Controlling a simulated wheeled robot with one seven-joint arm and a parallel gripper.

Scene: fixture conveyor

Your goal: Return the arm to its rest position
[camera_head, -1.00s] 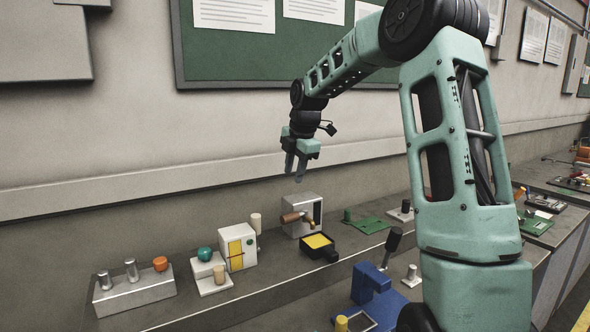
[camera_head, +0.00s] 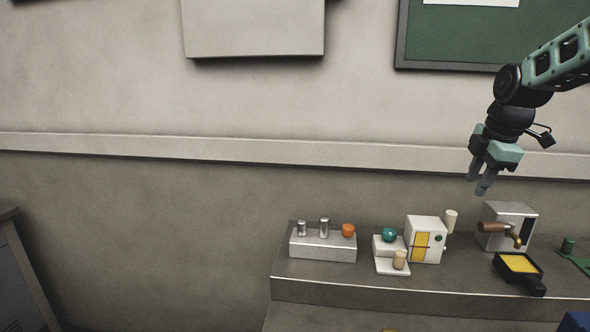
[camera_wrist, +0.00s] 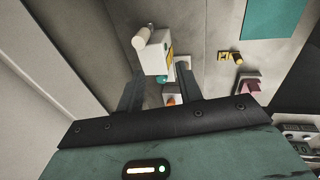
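My gripper (camera_head: 480,184) hangs at the right of the head view, fingers pointing down. It is in the air above the shelf with the fixtures and touches nothing. In the wrist view its two fingers (camera_wrist: 158,88) stand apart with a gap between them and nothing held. The wrist view looks down past the fingers at the white box with a yellow panel (camera_wrist: 155,52). In the head view my upper arm runs out of the picture at the right edge.
The shelf (camera_head: 400,290) holds a metal block with pegs and an orange knob (camera_head: 323,247), a teal ball fixture (camera_head: 389,236), a white box (camera_head: 426,240), a tap box (camera_head: 508,226) and a black yellow-filled pan (camera_head: 520,264). A grey wall cabinet (camera_head: 253,25) hangs above.

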